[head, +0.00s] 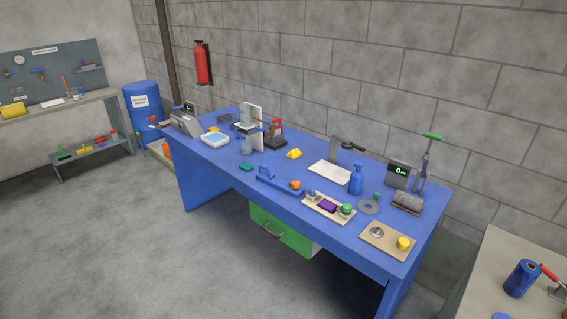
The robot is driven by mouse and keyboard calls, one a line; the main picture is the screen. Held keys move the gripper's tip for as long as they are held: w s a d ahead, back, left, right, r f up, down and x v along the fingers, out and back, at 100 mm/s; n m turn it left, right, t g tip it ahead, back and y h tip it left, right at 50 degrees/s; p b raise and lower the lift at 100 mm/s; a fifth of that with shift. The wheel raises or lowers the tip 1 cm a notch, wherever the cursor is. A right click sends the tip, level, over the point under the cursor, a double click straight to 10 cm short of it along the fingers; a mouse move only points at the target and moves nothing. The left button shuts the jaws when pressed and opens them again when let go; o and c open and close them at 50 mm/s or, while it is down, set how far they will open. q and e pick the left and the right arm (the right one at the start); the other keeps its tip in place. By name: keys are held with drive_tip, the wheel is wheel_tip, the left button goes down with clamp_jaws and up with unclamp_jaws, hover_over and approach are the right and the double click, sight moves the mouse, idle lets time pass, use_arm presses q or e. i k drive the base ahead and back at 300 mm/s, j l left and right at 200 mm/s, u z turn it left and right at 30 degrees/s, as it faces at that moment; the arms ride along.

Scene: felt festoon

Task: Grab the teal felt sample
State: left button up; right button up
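A small flat teal piece (245,167), which looks like the felt sample, lies on the blue workbench (225,177) near its front edge, left of the middle. Another small teal item (376,195) sits at the right part of the bench, behind a grey ring; it is too small to tell what it is. Neither of my grippers shows in the head view, and nothing touches the flat teal piece.
A blue fixture (279,185) with an orange ball is right of the teal piece. A wooden tray (330,210), blue spray bottle (356,180) and display unit (398,172) stand farther right. The floor (150,250) in front is clear.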

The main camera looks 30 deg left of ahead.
sight(246, 167)
drive_tip(key=i+j+z, duration=0.2)
drive_tip(key=j, duration=0.25)
drive_tip(key=i+j+z, duration=0.15)
drive_tip(key=j, duration=0.35)
drive_tip(key=i+j+z, duration=0.2)
drive_tip(key=j, duration=0.3)
drive_tip(key=j+z, duration=0.15)
drive_tip(key=j, duration=0.35)
drive_tip(key=i+j+z, duration=0.2)
drive_tip(key=j, duration=0.35)
drive_tip(key=k+l, duration=0.05)
drive_tip(key=k, duration=0.05)
